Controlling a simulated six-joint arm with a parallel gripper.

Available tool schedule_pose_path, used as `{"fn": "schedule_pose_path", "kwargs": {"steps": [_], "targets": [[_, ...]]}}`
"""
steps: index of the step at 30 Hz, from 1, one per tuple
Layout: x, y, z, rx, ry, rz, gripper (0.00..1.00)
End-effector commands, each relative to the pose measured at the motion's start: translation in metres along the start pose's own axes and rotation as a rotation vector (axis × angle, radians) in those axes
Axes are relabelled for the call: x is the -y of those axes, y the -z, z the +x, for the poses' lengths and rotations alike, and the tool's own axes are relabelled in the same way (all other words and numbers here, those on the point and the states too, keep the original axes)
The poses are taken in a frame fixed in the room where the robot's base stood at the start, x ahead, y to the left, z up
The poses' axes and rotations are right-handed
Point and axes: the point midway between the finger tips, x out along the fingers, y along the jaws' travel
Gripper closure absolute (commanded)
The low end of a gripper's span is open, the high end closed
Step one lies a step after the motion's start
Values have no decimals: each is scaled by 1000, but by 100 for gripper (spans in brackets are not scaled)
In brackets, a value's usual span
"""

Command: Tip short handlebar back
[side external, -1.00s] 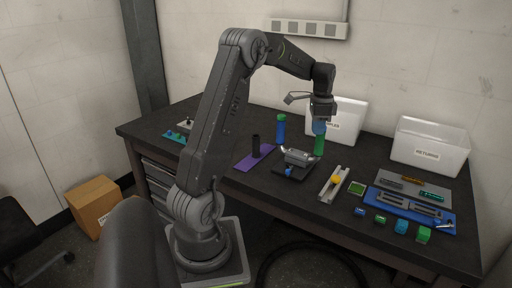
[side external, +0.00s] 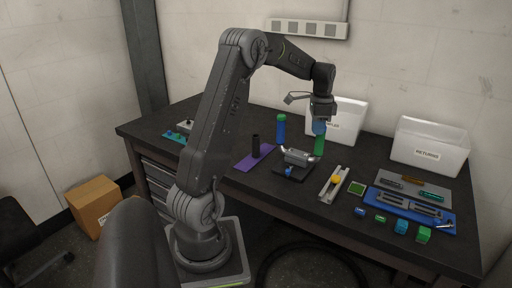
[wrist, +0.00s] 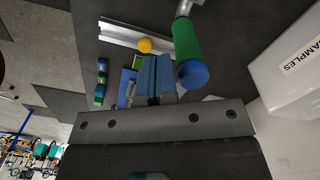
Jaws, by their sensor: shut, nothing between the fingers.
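The handlebar (side external: 297,156) is a silver bar on a dark base plate (side external: 290,172). Its two upright grips are a blue one with a green cap (side external: 281,131) on the left and a green one with a blue cap (side external: 319,145) on the right. My gripper (side external: 319,126) is above and close against the green grip in the side view. In the wrist view my shut blue-padded fingers (wrist: 155,77) are empty, just left of the green grip (wrist: 186,42). I cannot tell whether they touch it. The bar's far side is partly hidden in the wrist view.
A purple mat with a black cylinder (side external: 256,146) lies left. A metal channel with a yellow ball (side external: 336,180) lies right, before a blue tray (side external: 380,203) and small blocks. A white samples bin (side external: 345,118) stands close behind my gripper; a returns bin (side external: 430,145) is farther right.

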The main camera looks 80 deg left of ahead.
Motion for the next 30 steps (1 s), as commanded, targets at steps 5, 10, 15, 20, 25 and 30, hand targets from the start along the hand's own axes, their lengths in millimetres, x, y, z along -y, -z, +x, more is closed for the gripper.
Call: {"fn": "schedule_pose_path", "kwargs": {"steps": [5, 10, 15, 20, 25, 30], "targets": [[0, 0, 6, 1, -1, 0, 100], [0, 0, 16, 1, -2, 0, 100], [0, 0, 26, 1, -1, 0, 100], [0, 0, 35, 1, -1, 0, 100], [0, 0, 40, 0, 0, 0, 100], [1, 0, 40, 0, 0, 0, 100]]}}
